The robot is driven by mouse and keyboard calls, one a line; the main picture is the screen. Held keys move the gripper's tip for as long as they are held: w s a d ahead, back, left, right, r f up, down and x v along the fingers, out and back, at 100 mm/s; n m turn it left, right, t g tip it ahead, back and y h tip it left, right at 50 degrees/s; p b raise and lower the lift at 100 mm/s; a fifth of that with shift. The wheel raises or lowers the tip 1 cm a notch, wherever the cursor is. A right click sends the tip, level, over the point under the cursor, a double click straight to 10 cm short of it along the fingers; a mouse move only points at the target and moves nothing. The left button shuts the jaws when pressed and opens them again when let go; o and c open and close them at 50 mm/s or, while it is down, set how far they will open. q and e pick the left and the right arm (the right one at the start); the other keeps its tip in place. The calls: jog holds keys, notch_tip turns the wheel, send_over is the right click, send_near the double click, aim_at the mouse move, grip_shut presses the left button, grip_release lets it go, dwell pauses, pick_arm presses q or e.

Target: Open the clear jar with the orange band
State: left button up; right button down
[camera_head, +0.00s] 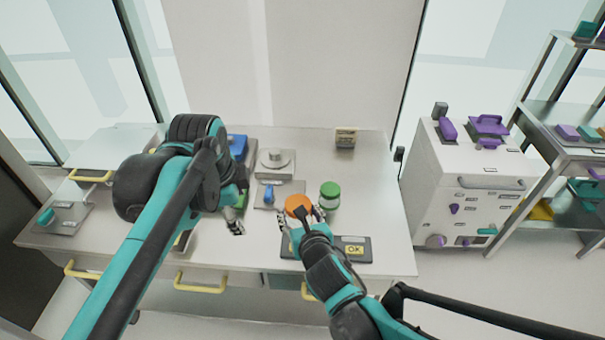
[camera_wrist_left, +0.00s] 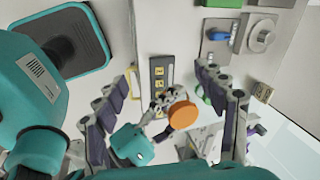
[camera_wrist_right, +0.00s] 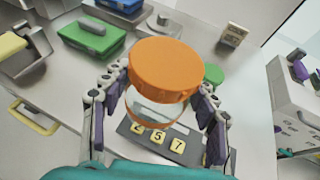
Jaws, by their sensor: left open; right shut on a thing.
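The clear jar with an orange lid shows in the head view by its lid (camera_head: 298,203). In the right wrist view its clear body (camera_wrist_right: 155,108) shows below the wide orange lid (camera_wrist_right: 165,68), with an orange band low on it. My right gripper (camera_head: 303,216) is shut on the jar, with one finger on each side; the lid hides part of the contact. My left gripper (camera_head: 235,222) is open and empty, left of the jar and apart from it. In the left wrist view the orange lid (camera_wrist_left: 184,115) appears between the open fingers, farther off.
A green-lidded jar (camera_head: 330,190) stands just right of the orange lid. A dark panel with yellow tiles (camera_head: 340,249) lies at the front edge. Behind are a scale (camera_head: 275,163), a blue-handled item (camera_head: 269,194) and a small box (camera_head: 345,138). The table's right side is clear.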

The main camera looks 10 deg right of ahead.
pick_arm(q)
jog(key=w+d+r+m+g, duration=0.2)
jog(key=w+d+r+m, duration=0.15)
jog(key=d+m, duration=0.5)
jog(key=m, duration=0.6)
send_near(303, 201)
jog(key=shift+w+a+f+g+y, duration=0.3)
jog(key=shift+w+f+g, duration=0.1)
jog(key=shift+w+f, duration=0.1)
jog(key=shift+d+m, duration=0.4)
jog(key=shift+m, duration=0.05)
jog(key=shift+d+f, duration=0.1)
jog(key=shift+d, duration=0.1)
jog(key=shift+f+m, duration=0.3)
jog(key=shift+f, duration=0.05)
jog(key=shift+s+f, duration=0.1)
jog(key=shift+f, duration=3.45)
